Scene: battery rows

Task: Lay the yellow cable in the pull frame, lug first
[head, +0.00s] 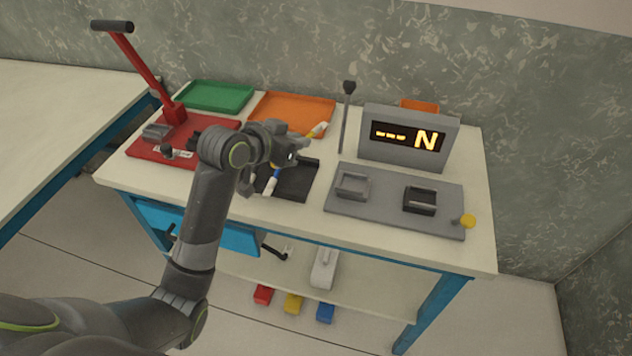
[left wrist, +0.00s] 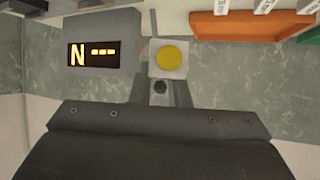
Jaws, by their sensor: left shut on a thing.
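My left gripper (head: 301,146) is shut on the yellow cable (head: 318,130), holding it above the black tray (head: 297,187). The cable is short and tilted, with a pale section beside the yellow; I cannot tell which end is the lug. In the left wrist view, a round yellow end (left wrist: 168,59) on a pale square piece shows between the fingers. The pull frame is a grey plate (head: 385,213) with a grey cradle (head: 352,185), a darker cradle (head: 420,201) and a yellow knob (head: 467,221). Both cradles look empty. My right gripper is not in view.
A display box (head: 408,138) reading "--- N" stands behind the plate. A blue-and-white cable (head: 274,179) lies in the black tray. An orange tray (head: 292,111), green tray (head: 215,96) and red lever press (head: 174,112) stand left and behind. An upright rod (head: 345,118) stands beside the display.

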